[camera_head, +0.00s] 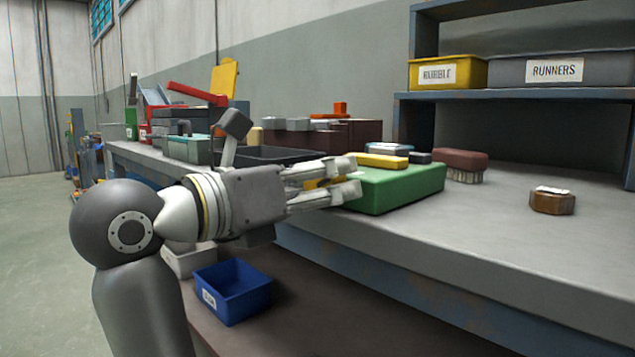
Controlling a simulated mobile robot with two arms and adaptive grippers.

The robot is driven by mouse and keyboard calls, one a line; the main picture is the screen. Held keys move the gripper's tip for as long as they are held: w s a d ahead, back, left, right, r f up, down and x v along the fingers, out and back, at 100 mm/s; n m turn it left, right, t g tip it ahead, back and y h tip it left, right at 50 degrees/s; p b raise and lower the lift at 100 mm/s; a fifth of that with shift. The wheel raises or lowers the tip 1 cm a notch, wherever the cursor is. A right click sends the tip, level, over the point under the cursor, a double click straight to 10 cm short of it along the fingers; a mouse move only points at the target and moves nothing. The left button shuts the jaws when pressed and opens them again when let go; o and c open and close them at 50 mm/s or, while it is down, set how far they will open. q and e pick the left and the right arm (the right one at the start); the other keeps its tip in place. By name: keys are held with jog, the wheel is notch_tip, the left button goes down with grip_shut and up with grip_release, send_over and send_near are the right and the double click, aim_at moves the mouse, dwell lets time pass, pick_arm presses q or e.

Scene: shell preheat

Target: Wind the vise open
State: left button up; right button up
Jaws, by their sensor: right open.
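My left gripper is not in view.
A yellow block (382,160) lies on the green box. A brush (460,165) and a brown wooden piece (552,201) stand to the right. Shelf bins, one marked RUNNERS (560,69), sit above. A blue bin (233,291) stands below. The bench's front right is clear.

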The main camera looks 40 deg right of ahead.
notch_tip(320, 180, up, 10)
dwell(0.6)
